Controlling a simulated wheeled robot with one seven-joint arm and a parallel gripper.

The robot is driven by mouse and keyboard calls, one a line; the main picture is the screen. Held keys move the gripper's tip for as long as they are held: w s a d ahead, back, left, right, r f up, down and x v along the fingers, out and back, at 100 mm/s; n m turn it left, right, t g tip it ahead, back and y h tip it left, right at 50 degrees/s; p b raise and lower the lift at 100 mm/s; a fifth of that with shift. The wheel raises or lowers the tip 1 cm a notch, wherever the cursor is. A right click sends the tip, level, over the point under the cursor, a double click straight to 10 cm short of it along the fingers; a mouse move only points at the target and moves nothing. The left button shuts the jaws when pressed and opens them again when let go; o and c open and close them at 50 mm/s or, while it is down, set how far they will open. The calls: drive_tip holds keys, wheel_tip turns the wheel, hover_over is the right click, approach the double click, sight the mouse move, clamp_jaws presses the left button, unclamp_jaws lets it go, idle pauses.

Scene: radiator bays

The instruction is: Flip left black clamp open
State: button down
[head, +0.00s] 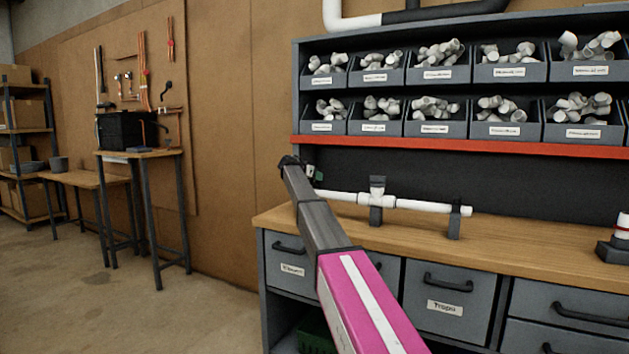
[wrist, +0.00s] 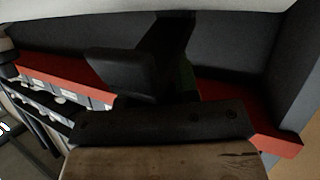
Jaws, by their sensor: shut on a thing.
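A white pipe (head: 415,205) with an upright tee (head: 377,184) lies along the workbench, held on dark supports. A right-hand support (head: 454,222) stands at its right end and a middle one (head: 376,215) below the tee. My gripper (head: 292,163) is at the pipe's left end, shut on a small dark part there, which appears to be the left black clamp. My arm hides most of that clamp in the head view. In the wrist view dark shapes overlap at close range with a bit of green behind, so the clamp's angle cannot be told.
The workbench (head: 510,237) is mostly clear to the right of the pipe. A red shelf edge (head: 460,147) runs above it, under bins of white fittings. A dark fixture (head: 613,250) with a white piece stands at far right.

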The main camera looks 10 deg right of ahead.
drive_tip(key=shift+w+d+f+n+g+y, duration=0.35)
drive_tip(key=shift+w+d+g+y, duration=0.3)
drive_tip(key=shift+g+y, duration=0.45)
drive_tip(key=shift+w+d+f+n+g+y, duration=0.2)
drive_tip(key=shift+w+d+n+g+y, duration=0.2)
drive_tip(key=shift+w+g+y, duration=0.65)
drive_tip(key=shift+w+d+f+n+g+y, duration=0.35)
drive_tip(key=shift+w+d+g+y, duration=0.25)
drive_tip(key=shift+g+y, duration=0.5)
drive_tip(key=shift+g, duration=0.25)
drive_tip(key=c, duration=0.9)
unclamp_jaws()
drive_tip(key=v, duration=1)
drive_tip(key=shift+a+r, duration=0.25)
drive_tip(key=shift+r, duration=0.1)
